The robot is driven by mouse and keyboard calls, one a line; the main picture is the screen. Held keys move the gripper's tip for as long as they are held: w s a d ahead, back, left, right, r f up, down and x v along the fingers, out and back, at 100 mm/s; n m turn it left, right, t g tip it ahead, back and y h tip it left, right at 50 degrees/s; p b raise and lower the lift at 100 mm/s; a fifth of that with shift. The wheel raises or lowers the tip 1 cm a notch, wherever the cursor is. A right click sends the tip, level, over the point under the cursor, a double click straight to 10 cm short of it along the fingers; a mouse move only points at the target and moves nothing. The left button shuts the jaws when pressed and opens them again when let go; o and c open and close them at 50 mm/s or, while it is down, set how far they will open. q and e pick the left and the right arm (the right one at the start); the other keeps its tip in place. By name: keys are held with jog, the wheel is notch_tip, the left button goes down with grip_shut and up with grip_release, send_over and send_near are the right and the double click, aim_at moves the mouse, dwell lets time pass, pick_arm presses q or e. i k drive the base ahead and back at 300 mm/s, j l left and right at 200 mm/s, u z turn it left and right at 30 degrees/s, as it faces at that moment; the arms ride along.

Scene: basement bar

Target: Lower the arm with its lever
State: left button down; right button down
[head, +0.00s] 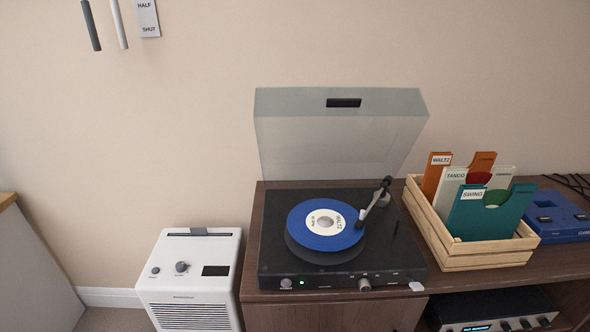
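The record player (274,262) stands on a brown cabinet, its clear lid (340,140) raised. A blue record (305,240) with a white label reading WALTZ lies over the dark platter (322,257), whose front edge shows below it. The tonearm (374,202) runs from its pivot at the back right toward the record's right edge, and its head is over or beside that edge. I cannot tell whether the needle touches the record. Small parts sit by the pivot, but I cannot make out the lever clearly. Neither of my grippers is in view.
A wooden crate (483,258) of record sleeves stands right of the player, with a blue device (562,228) beyond it. An amplifier (490,312) sits on the shelf below. A white appliance (190,275) stands left of the cabinet. The space before the player looks clear.

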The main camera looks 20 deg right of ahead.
aim_at(415, 286)
jog(key=k+l+z, duration=0.1)
jog(key=l+z, duration=0.15)
jog(key=z, duration=0.2)
jog(key=l+z, duration=0.3)
jog(key=z, duration=0.2)
jog(key=k, duration=0.05)
